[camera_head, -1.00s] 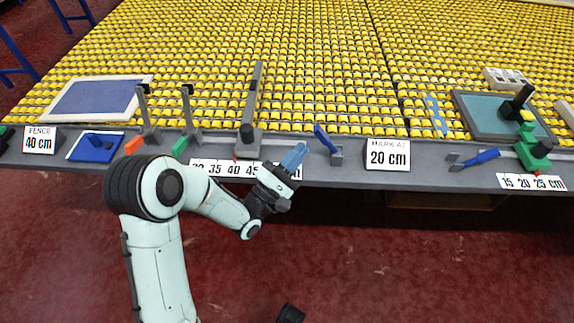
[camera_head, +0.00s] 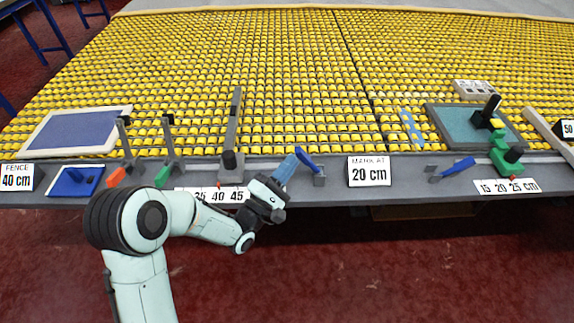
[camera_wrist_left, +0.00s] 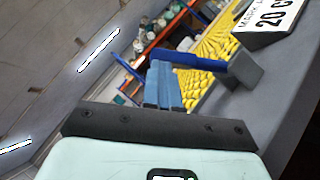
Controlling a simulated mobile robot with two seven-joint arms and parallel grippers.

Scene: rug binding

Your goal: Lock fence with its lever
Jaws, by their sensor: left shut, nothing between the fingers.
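The fence (camera_head: 232,138) is a long grey bar with a dark knob at its front end, by the white 35-40-45 scale (camera_head: 213,195). A blue lever (camera_head: 306,159) on a small grey block stands to its right at the table's front edge, its arm slanting up to the left. My left gripper (camera_head: 288,164) is shut and empty, its blue fingers just left of the lever. In the left wrist view, the fingers (camera_wrist_left: 162,85) overlap the left end of the lever (camera_wrist_left: 190,60); I cannot tell whether they touch. My right gripper is out of view.
A "FENCE 40 cm" sign (camera_head: 17,178) stands at far left and a "MARK AT 20 cm" sign (camera_head: 369,171) right of the lever. Another blue lever (camera_head: 452,169) and a green stop (camera_head: 506,153) are further right. Yellow rollers (camera_head: 270,80) cover the table behind.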

